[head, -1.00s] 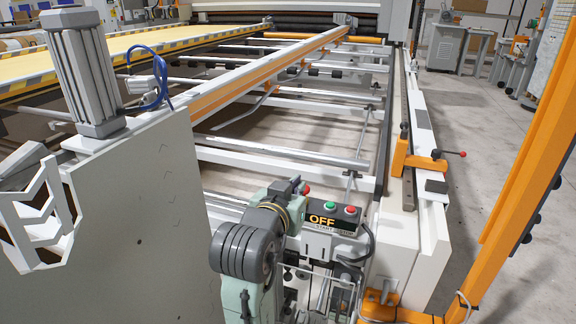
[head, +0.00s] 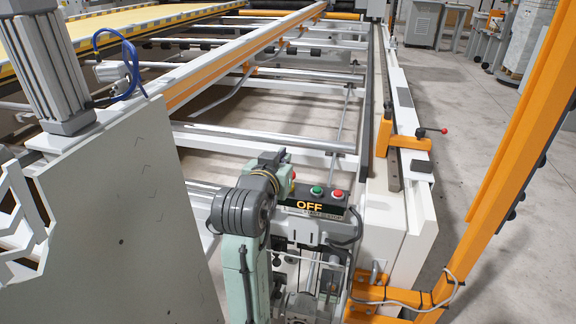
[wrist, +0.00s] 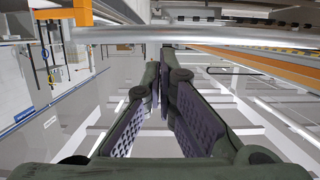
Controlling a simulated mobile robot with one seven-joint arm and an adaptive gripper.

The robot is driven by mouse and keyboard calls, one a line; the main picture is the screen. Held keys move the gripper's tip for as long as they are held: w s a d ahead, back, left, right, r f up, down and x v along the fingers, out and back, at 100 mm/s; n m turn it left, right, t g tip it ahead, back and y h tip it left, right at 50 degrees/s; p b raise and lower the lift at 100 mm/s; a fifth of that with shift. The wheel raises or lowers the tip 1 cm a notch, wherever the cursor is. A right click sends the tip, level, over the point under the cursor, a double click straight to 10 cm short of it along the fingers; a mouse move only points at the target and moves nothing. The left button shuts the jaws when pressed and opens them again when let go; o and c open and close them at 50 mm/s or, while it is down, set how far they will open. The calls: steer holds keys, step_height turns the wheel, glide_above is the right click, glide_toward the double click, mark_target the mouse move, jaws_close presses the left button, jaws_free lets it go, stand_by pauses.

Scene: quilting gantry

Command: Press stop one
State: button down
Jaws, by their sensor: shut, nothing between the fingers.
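A dark control box (head: 312,208) with a lit "OFF" sign stands at the near end of the gantry in the head view. On its top are a green button (head: 316,191) and, to its right, a red button (head: 337,194). Another red knob (head: 293,173) shows just left of the box. Lettering under the sign is too small to read surely. My pale green and grey arm rises just left of the box. My gripper (wrist: 165,72) is shut and empty in the wrist view, pointing over white beams. No button shows there; its fingers are not clear in the head view.
A long orange-striped rail (head: 215,70) crosses the gantry. A white panel (head: 115,215) stands at the left. An orange clamp with a red-knobbed lever (head: 405,140) is on the right side rail. An orange post (head: 500,180) rises at the right; open floor lies beyond.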

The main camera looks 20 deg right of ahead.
steer(key=shift+w+d+f+p, duration=0.15)
steer(key=shift+w+d+f, duration=0.25)
steer(key=shift+w+f, duration=0.35)
steer(key=shift+w+d+f+p, duration=0.15)
steer(key=shift+w+d+f, duration=0.35)
steer(key=shift+f, duration=0.45)
steer(key=shift+w+d+f+p, duration=0.15)
steer(key=shift+w+d+f, duration=0.2)
steer(key=shift+w+f, duration=0.4)
steer(key=shift+s+f, duration=0.15)
step_height(320, 180, down, 2)
steer(key=shift+f+b, duration=0.1)
steer(key=shift+b, duration=0.45)
